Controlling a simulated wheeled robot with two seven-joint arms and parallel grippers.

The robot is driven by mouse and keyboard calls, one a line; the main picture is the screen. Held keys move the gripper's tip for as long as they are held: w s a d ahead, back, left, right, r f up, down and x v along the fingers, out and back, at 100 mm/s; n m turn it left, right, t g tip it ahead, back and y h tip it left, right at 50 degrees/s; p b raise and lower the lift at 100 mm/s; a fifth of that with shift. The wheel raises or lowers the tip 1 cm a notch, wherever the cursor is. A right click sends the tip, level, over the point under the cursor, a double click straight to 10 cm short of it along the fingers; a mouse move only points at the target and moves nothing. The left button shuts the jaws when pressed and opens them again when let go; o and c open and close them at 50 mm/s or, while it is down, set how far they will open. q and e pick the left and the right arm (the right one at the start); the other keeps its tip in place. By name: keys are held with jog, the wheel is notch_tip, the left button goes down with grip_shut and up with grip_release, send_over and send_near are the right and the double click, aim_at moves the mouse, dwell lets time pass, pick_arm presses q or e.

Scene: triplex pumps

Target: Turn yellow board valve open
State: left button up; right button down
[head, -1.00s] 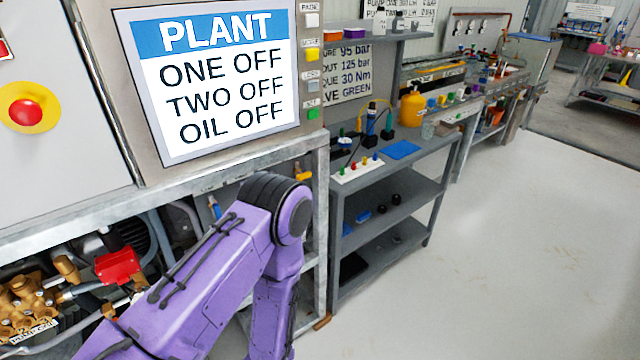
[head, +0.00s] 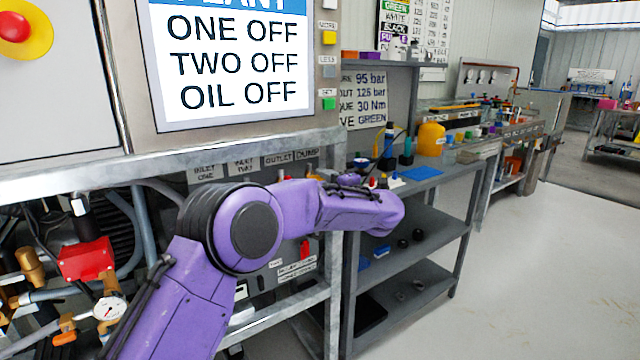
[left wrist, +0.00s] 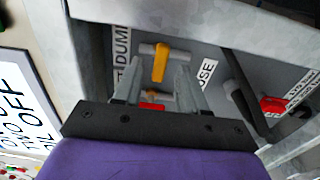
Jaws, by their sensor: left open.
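The yellow board valve handle (left wrist: 160,62) shows in the left wrist view on a grey board beside a DUMP label. It lies upright in the picture, across a pale pipe fitting. My left gripper (left wrist: 157,82) is open, with its two pale fingers apart and pointing toward the handle. The handle shows between and just beyond the fingertips; I see no contact. In the head view my purple left arm hides the yellow handle, and the gripper itself cannot be made out. My right gripper is in neither view.
A galvanized frame rail (head: 100,172) runs above the valve board. A red handle (left wrist: 273,105) and a dark bar sit right of the fingers. Red part of another fitting (left wrist: 152,106) shows between the fingers. A grey shelf unit (head: 440,187) stands right; the floor beyond is clear.

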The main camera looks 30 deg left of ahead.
aim_at(317, 178)
pick_arm(q)
jog(key=shift+x, duration=1.2)
grip_shut()
jog(key=n+b, duration=1.5)
jog(key=n, duration=0.2)
jog(key=shift+w+f+n, duration=0.1)
jog(key=shift+f+n, duration=0.05)
jog(key=shift+n, duration=0.25)
